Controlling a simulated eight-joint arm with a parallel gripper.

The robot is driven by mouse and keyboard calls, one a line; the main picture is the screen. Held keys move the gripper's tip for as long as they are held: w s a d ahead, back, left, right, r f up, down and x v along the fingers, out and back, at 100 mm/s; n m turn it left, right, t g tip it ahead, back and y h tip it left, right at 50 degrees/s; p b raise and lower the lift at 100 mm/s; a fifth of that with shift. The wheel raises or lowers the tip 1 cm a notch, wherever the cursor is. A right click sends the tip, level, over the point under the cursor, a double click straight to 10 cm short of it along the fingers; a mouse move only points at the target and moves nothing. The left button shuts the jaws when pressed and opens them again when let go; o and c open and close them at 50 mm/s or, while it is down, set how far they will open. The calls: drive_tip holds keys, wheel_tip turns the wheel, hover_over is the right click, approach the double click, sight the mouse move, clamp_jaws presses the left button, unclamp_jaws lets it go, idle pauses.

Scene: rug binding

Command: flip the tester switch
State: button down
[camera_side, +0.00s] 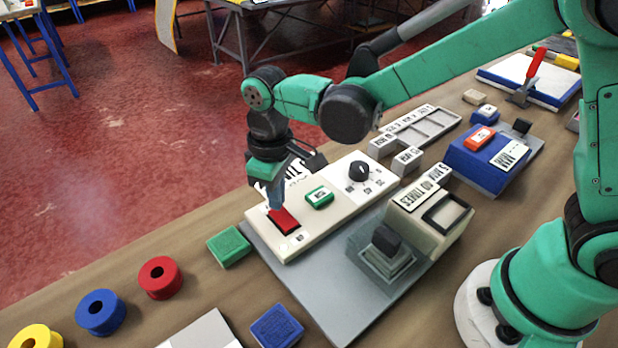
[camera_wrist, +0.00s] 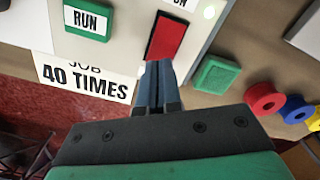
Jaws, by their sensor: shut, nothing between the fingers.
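The tester is a cream panel (camera_side: 330,215) on a grey base plate. Its red rocker switch (camera_side: 284,220) sits at the panel's near left end, and it also shows in the wrist view (camera_wrist: 166,38). My gripper (camera_side: 276,207) is shut and empty, with its blue fingertips pointing down at the red switch. In the wrist view the fingertips (camera_wrist: 158,68) are at the lower edge of the switch. I cannot tell whether they touch it. The fingers hide part of the switch.
A green RUN button (camera_side: 319,197) and a black dial (camera_side: 359,171) are on the same panel. A green block (camera_side: 229,247) lies just left of it. Red (camera_side: 160,278), blue (camera_side: 100,312) and yellow (camera_side: 36,338) rolls stand along the table edge. A block-like fixture (camera_side: 430,222) stands to the right.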

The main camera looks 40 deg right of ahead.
sight(283, 209)
drive_tip(key=shift+f, duration=0.75)
idle(0.3)
drive_tip(key=shift+r, duration=3.5)
drive_tip(key=shift+d, duration=0.1)
drive_tip(key=shift+s+d+r, duration=0.1)
drive_tip(key=shift+d+r, duration=0.15)
drive_tip(key=shift+d, duration=0.05)
drive_tip(key=s+d+r+m+t, duration=0.1)
drive_tip(key=s+d+m+t, duration=0.2)
drive_tip(key=d, duration=0.3)
drive_tip(key=s+d+r+m+t, duration=0.1)
drive_tip(key=s+d+m+t, duration=0.2)
drive_tip(key=d, duration=0.4)
drive_tip(key=shift+s+r+t, duration=0.2)
drive_tip(key=shift+t, duration=0.3)
drive_tip(key=shift+d, duration=0.1)
